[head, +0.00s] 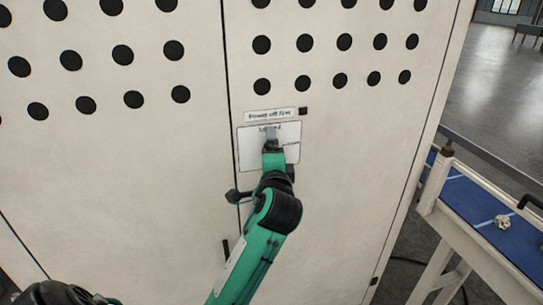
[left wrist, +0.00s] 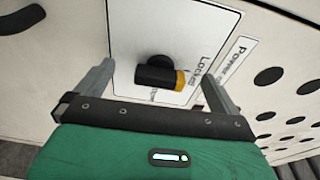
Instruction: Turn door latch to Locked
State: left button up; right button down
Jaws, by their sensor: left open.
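The door latch (left wrist: 160,76) is a short black handle with a yellow tip, on a round black base. Its yellow tip points toward the printed word Locked (left wrist: 200,68) on a white plate (left wrist: 125,35). In the head view the white plate (head: 250,152) is on the cabinet door, and my arm hides the latch. My left gripper (head: 271,138) reaches up to the plate. In the left wrist view the left gripper (left wrist: 158,72) is open, with one finger on each side of the latch and a gap to both. My right gripper is not in view.
A "Power off first" label (head: 271,115) and a small dark square (head: 303,111) sit above the plate. The pale cabinet door (head: 345,200) has rows of dark holes. A blue-topped table (head: 480,205) stands at the right, with a small object (head: 503,222) on it.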

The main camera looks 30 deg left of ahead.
pick_arm(q)
jog(key=d+v, duration=0.1)
jog(key=v, duration=0.5)
jog(key=shift+w+p, duration=0.35)
jog(key=shift+p, duration=0.1)
jog(key=shift+a, duration=0.1)
dwell(0.6)
